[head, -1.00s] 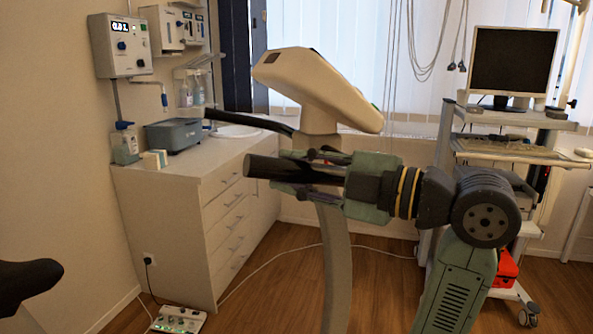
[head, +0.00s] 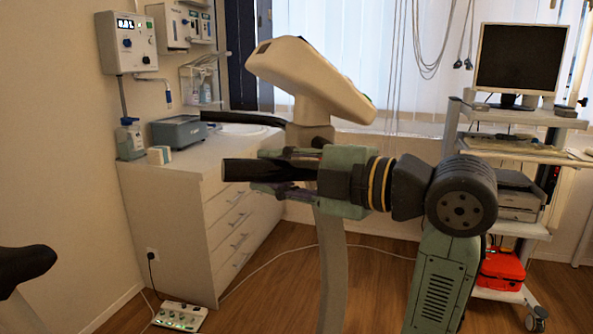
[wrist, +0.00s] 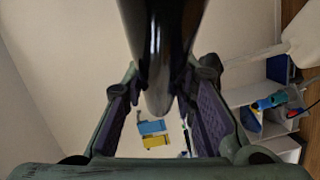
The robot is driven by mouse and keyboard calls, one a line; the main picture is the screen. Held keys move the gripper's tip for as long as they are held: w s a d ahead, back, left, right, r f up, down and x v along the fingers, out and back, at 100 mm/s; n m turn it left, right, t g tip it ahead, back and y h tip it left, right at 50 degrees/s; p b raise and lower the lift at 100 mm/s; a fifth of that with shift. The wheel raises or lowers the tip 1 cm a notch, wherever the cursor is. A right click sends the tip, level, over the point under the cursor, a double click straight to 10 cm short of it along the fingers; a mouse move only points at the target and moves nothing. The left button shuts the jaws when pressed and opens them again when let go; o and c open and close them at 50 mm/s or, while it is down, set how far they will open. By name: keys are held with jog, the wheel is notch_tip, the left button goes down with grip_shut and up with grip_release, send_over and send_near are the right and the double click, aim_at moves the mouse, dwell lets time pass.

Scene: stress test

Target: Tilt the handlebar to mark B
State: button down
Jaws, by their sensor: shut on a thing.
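The handlebar is black and belongs to an exercise machine with a beige console head (head: 310,80) on a pale curved post. Its near grip (head: 236,170) sticks out to the left past my fingers. Its far arm (head: 245,118) reaches left from under the console. My gripper (head: 272,170) is shut around the near grip, roughly level, in front of the post. In the wrist view the dark, glossy bar (wrist: 160,45) runs between both fingers, its rounded end low in the gap. Mark B cannot be made out in either view.
A black saddle (head: 25,265) stands at lower left. A white drawer cabinet (head: 170,215) is behind, with a grey-blue device on top. A monitor cart (head: 512,140) stands at right, behind my arm. A control box (head: 180,316) and cable lie on the wooden floor.

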jog(key=shift+s+f+n+b, duration=0.1)
jog(key=shift+f+n+b, duration=0.3)
jog(key=shift+f, duration=0.5)
jog(key=shift+a+f+h, duration=0.1)
jog(key=shift+f+h, duration=0.2)
jog(key=shift+h, duration=0.1)
jog(key=shift+r, duration=0.1)
jog(key=c, duration=1.3)
grip_release()
jog(key=v, duration=1.2)
